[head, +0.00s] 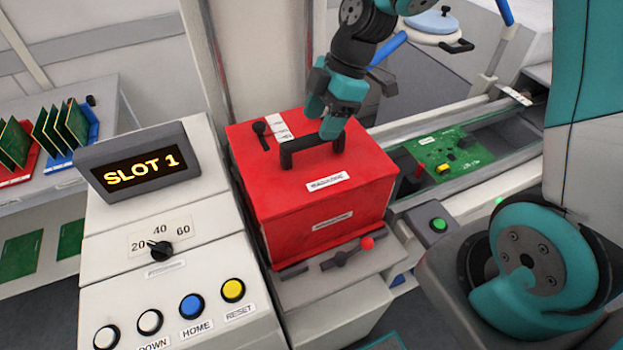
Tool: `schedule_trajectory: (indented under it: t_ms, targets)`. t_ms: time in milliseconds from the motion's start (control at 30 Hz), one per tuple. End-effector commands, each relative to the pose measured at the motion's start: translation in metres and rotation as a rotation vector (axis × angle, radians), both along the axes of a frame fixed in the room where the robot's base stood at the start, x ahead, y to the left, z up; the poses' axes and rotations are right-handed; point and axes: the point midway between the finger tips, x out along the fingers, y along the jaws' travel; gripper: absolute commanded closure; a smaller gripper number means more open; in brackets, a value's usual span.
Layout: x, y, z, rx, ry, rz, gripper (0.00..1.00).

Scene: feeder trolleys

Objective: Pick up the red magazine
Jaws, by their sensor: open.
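The red magazine (350,205) is a red box with a black carry handle (300,148) on its top and white labels on its top and front. It sits on a grey machine bed between the control panel and the conveyor. My gripper (327,128) is at the right end of the handle, pointing down. It is open. The fingertips overlap the handle in the picture, and I cannot tell whether they touch it or straddle it.
A control panel (110,238) with a "SLOT 1" display (142,172) stands left. A red-knobbed lever (347,252) is in front of the magazine. A green circuit board (447,153) lies on the conveyor at right. Racks of green boards (60,130) stand far left.

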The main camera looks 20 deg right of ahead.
Motion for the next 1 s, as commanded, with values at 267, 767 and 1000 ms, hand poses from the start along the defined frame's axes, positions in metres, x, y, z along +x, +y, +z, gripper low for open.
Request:
schedule_trajectory:
  t_ms: [267, 767, 1000]
  targets:
    - [-0.004, 0.011, -0.018, 0.0, 0.006, 0.001, 0.43]
    - [-0.006, 0.027, -0.056, 0.0, 0.0, -0.001, 0.43]
    - [-0.006, 0.027, -0.056, 0.0, 0.0, -0.001, 0.86]
